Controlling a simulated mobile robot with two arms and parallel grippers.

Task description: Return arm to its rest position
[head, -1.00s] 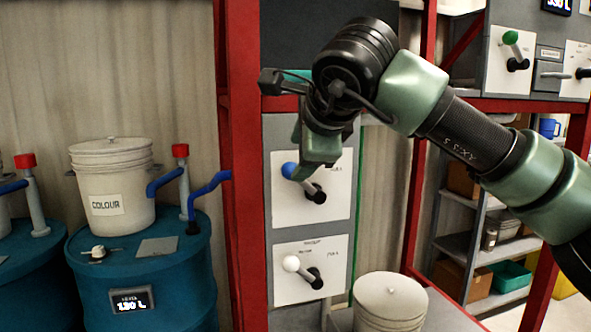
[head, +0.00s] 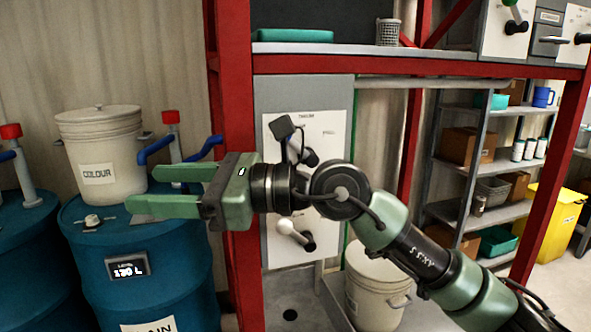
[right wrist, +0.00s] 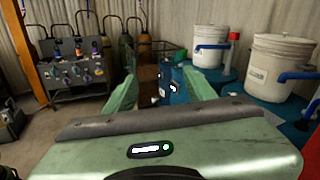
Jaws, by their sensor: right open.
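My right gripper (head: 150,190) is open and empty in the head view. Its green fingers point left, in front of the blue drum (head: 140,255) and the white COLOUR bucket (head: 100,150) as seen there. In the right wrist view its two fingers (right wrist: 122,92) stand wide apart with nothing between them. My right arm (head: 400,240) comes in from the lower right, bent at the wrist, and crosses in front of the grey valve panel (head: 330,135). The white-knobbed lever (head: 287,226) shows just below the wrist; the upper lever is partly hidden. My left gripper is not in view.
A red frame post (head: 232,80) stands close behind the gripper. A lidded white bucket (head: 368,290) is under the panel. Shelves (head: 470,215) and a yellow bin (head: 552,230) are at right. The wrist view shows a bench with gas cylinders (right wrist: 75,75) beyond open floor.

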